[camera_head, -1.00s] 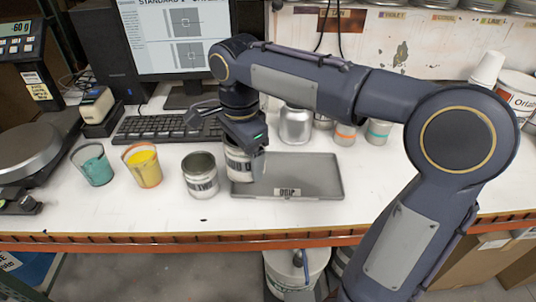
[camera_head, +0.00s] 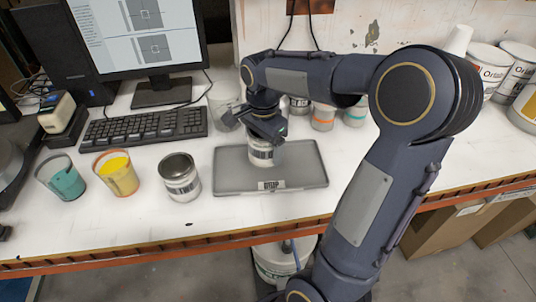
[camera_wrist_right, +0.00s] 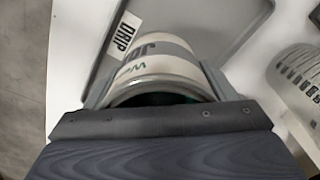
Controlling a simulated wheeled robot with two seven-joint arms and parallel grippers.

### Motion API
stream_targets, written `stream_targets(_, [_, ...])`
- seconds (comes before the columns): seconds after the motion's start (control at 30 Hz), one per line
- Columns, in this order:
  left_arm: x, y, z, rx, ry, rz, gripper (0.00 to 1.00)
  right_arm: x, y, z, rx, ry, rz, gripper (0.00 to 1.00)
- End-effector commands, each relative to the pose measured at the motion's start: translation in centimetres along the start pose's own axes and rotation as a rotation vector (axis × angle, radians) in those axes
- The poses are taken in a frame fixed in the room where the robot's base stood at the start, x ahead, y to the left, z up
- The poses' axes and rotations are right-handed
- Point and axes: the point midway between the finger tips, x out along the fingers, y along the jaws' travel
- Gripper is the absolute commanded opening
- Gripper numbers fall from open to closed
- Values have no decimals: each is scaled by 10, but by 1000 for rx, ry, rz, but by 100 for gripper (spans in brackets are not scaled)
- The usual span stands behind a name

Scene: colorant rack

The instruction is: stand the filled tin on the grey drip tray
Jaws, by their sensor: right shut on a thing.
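The tin (camera_head: 262,154), white with a dark label band, is in my right gripper (camera_head: 267,137) over the middle of the grey drip tray (camera_head: 306,172). The right gripper is shut on it, with a jaw on each side. In the right wrist view the tin (camera_wrist_right: 160,62) shows its rim and printed label between the jaws. The tray (camera_wrist_right: 222,22) with its "DRIP" label lies beyond it. The tin looks upright; I cannot tell whether its base touches the tray. Its contents are mostly hidden. My left gripper is not in view.
A second open tin (camera_head: 180,178) stands left of the tray. A yellow cup (camera_head: 117,174) and a teal cup (camera_head: 62,178) stand farther left. A keyboard (camera_head: 145,126) lies behind them. Small containers (camera_head: 323,117) stand behind the tray. The tray's right side is clear.

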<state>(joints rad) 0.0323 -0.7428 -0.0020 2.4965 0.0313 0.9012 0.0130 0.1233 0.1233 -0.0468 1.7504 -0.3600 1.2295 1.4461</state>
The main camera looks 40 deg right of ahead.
Motion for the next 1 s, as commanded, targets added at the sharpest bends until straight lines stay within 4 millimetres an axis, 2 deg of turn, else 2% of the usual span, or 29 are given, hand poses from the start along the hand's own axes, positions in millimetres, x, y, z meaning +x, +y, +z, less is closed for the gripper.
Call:
stream_targets(0.23, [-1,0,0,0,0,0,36,18,2,-15,3,0,1,50])
stream_targets(0.43, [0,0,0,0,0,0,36,44,2,-13,-1,0,0,50])
stream_targets(0.87, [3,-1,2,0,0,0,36,50,1,-13,-1,0,-2,50])
stream_targets(0.9, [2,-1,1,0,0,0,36,49,2,-13,-1,0,-1,81])
stream_targets(1.0, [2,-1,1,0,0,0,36,49,2,-13,0,0,-1,94])
